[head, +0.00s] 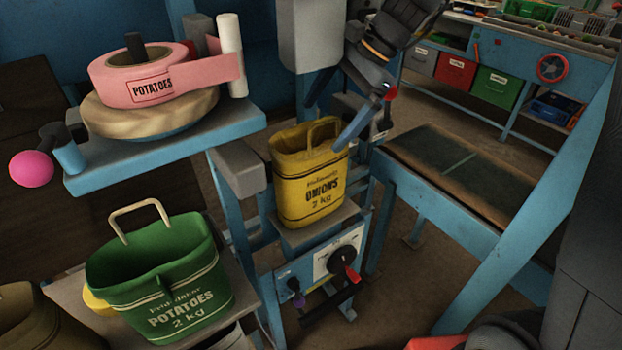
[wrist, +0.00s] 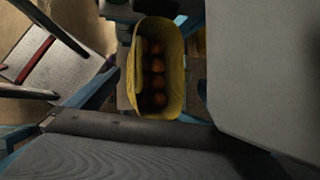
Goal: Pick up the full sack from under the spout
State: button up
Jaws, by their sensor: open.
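The yellow sack (head: 310,185), marked ONIONS 2 kg, stands upright on a small grey platform (head: 318,226) below a grey box-like chute (head: 310,40). Its handle (head: 325,122) stands up from the rim. In the wrist view the sack's yellow rim (wrist: 174,70) is seen from above, with several brown-orange onions (wrist: 156,78) inside. My gripper (head: 325,128) is open at the sack's upper right, its fingers pointing down near the handle. I cannot tell whether they touch the handle or straddle it.
A green POTATOES sack (head: 165,275) with a raised handle stands at the lower left. A blue shelf (head: 170,155) holds a pink label roll (head: 140,75). A dial panel (head: 338,262) with a red knob sits below the platform. A conveyor belt (head: 465,165) lies to the right.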

aim_at(314, 134)
jog(key=shift+p+x, duration=0.55)
jog(key=shift+x, duration=2)
jog(key=shift+a, duration=0.1)
jog(key=shift+c, duration=0.3)
